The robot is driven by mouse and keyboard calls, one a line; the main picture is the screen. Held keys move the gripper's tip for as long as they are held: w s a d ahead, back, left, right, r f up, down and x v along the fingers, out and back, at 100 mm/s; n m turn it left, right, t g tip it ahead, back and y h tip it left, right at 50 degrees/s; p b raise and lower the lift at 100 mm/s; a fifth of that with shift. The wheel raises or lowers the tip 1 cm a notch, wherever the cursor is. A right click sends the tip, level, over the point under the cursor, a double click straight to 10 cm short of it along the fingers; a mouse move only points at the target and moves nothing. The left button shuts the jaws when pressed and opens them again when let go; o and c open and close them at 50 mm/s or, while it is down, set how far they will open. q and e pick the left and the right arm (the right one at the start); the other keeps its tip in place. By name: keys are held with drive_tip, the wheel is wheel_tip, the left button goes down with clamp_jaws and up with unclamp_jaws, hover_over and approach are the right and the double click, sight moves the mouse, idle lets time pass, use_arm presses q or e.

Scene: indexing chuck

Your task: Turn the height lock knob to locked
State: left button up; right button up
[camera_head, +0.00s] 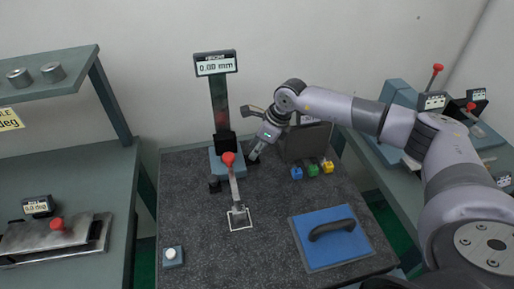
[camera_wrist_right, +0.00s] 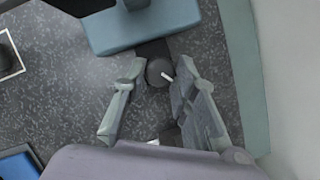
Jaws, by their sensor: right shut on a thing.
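The height gauge (camera_head: 222,165) stands at the back of the dark granite table, with a tall column and a display reading 0.00 mm. In the right wrist view, a dark round knob (camera_wrist_right: 156,74) with a white pointer line sits beside the gauge's grey-green base (camera_wrist_right: 150,22). My right gripper (camera_wrist_right: 158,72) has its fingers on either side of this knob and is shut on it. In the head view my right gripper (camera_head: 254,157) is at the right side of the base and hides the knob. My left gripper is not in view.
A blue plate with a black handle (camera_head: 331,238) lies front right. Small coloured blocks (camera_head: 312,169) sit right of the gripper. A white button box (camera_head: 172,256) is front left.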

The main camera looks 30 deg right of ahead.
clamp_jaws()
drive_tip(key=m+t+h+b, duration=0.1)
drive_tip(key=m+b, duration=0.1)
drive_tip(key=m, duration=0.1)
drive_tip(key=shift+a+f+m, duration=0.1)
drive_tip(key=shift+a+m, duration=0.05)
drive_tip(key=shift+m, duration=0.15)
drive_tip(key=shift+r+m+h+b, duration=0.2)
drive_tip(key=shift+m+h+b, duration=0.6)
drive_tip(key=shift+m+b, duration=0.8)
drive_tip(key=shift+m+p, duration=0.3)
drive_tip(key=shift+m, duration=0.1)
drive_tip(key=shift+o, duration=1.5)
unclamp_jaws()
drive_tip(key=o, duration=0.4)
drive_tip(key=shift+s+f, duration=0.1)
